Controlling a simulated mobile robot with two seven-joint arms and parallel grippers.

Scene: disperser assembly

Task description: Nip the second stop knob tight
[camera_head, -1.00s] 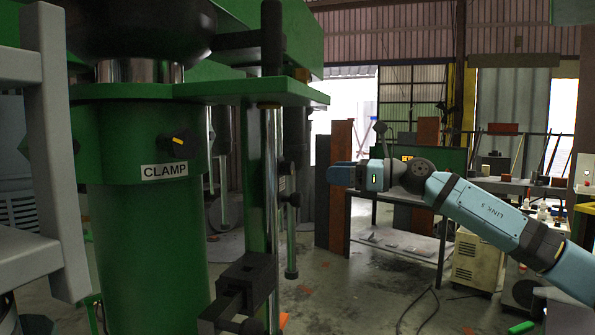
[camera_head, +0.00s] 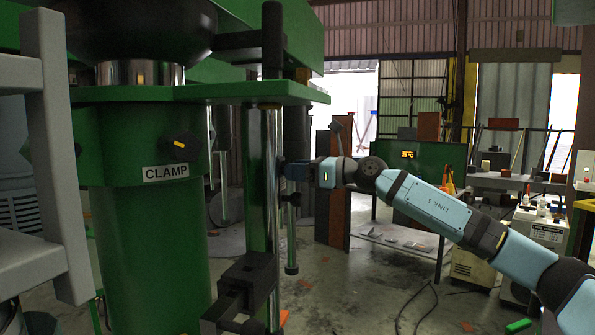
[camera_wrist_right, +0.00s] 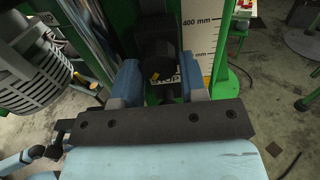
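In the right wrist view a black knob with a yellow mark (camera_wrist_right: 155,73) sits between and just beyond my two blue fingers, above a partly hidden label reading STOP (camera_wrist_right: 168,80). My right gripper (camera_wrist_right: 160,84) has its fingers apart, one on each side of the knob; I cannot tell whether either touches it. In the head view my right gripper (camera_head: 291,171) reaches the green press's column from the right, and the stop knob is not clear there.
The green press (camera_head: 150,250) fills the left side, with a CLAMP knob (camera_head: 180,147) on its collar. A black bracket (camera_head: 245,285) stands low on the column.

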